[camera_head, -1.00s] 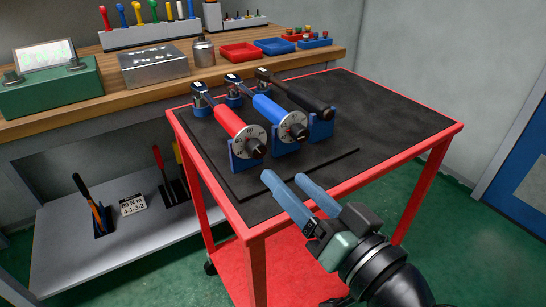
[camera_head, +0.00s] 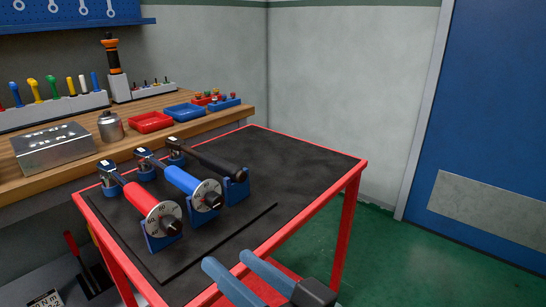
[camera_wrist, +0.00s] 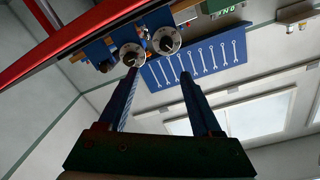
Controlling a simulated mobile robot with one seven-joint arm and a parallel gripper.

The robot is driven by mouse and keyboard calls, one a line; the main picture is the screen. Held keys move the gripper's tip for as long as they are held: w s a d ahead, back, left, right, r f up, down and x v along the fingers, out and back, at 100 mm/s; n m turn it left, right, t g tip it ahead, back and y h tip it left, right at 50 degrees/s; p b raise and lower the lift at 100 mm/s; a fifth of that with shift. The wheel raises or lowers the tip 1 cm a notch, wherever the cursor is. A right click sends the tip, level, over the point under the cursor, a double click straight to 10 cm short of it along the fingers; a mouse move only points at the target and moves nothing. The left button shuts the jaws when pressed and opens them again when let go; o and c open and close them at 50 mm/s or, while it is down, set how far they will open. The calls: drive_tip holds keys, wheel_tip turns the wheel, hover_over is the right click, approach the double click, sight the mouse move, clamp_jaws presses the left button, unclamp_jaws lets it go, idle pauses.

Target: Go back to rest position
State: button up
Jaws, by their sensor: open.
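My gripper (camera_head: 236,272) is at the bottom of the head view, in front of the red cart's near edge. Its two blue-grey fingers are apart with nothing between them. In the wrist view my gripper (camera_wrist: 158,92) also shows open and empty. On the cart's black mat (camera_head: 290,170) lie a red-handled tool (camera_head: 142,199), a blue-handled tool (camera_head: 184,182) and a black-handled tool (camera_head: 215,162), side by side in blue holders. The red and blue ones have round dial ends facing me. My gripper is apart from all three.
A wooden bench (camera_head: 222,115) behind the cart carries a metal box (camera_head: 52,150), a canister (camera_head: 110,127), a red tray (camera_head: 151,122) and a blue tray (camera_head: 185,112). The cart's right part is bare. Green floor (camera_head: 420,260) lies open to the right, before a blue door (camera_head: 495,120).

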drive_tip(key=w+d+r+m+t+h, duration=0.1)
drive_tip(key=w+r+t+h, duration=0.2)
drive_tip(key=r, duration=0.4)
drive_tip(key=w+d+r+m+t+h, duration=0.1)
drive_tip(key=w+d+r+t+h, duration=0.1)
drive_tip(key=r+t+h, duration=0.3)
drive_tip(key=s+d+r+m+t+h+p, duration=0.1)
drive_tip(key=s+r+t+h, duration=0.3)
drive_tip(key=r, duration=0.7)
drive_tip(key=s+d+r+m+t+h+p, duration=0.15)
drive_tip(key=s+r+t, duration=0.35)
drive_tip(key=r, duration=0.6)
wheel_tip(320, 180, up, 31)
drive_tip(key=g+p, duration=0.1)
drive_tip(key=p, duration=3)
drive_tip(key=shift+s, duration=0.15)
